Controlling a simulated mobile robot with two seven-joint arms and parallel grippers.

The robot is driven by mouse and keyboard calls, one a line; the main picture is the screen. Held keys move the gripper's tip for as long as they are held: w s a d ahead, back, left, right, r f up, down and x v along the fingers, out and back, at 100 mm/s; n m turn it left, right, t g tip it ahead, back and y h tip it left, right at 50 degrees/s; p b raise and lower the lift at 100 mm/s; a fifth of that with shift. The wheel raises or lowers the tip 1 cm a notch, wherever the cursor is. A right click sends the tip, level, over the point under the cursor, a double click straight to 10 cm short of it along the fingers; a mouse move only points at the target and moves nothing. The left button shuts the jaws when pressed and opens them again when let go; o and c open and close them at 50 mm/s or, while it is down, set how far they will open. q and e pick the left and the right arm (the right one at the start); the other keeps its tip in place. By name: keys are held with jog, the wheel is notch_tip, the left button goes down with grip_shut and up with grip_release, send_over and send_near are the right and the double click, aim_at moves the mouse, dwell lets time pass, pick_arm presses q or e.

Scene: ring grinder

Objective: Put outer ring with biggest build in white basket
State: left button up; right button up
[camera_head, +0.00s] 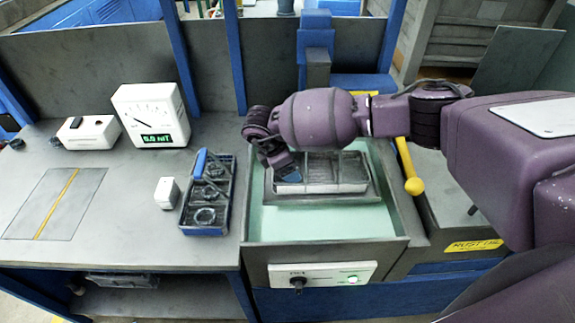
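A light grey-white wire basket (347,187) sits on a flat grey support inside the green-lined tub. Its far left part is hidden by my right arm. A blue basket (207,231) with a blue handle and several metal rings stands on the bench left of the tub. One ring (205,216) lies near its front end; I cannot tell which ring has the biggest build. My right gripper (284,166) points down at the left end of the white basket. Its fingertips are small and dark, and I cannot tell whether they hold anything. My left gripper is not in view.
A dial gauge box (151,115) with a green display stands at the back of the bench, beside a low white box (88,132). A small white block (167,192) is next to the blue basket. A yellow-handled lever (411,176) is at the tub's right. The bench's front left is clear.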

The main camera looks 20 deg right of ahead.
jog(key=shift+s+f, duration=0.1)
jog(key=shift+r+p, duration=0.35)
jog(key=shift+r, duration=0.15)
jog(key=b+v, duration=0.1)
jog(key=v, duration=1.1)
jog(key=shift+r, duration=0.2)
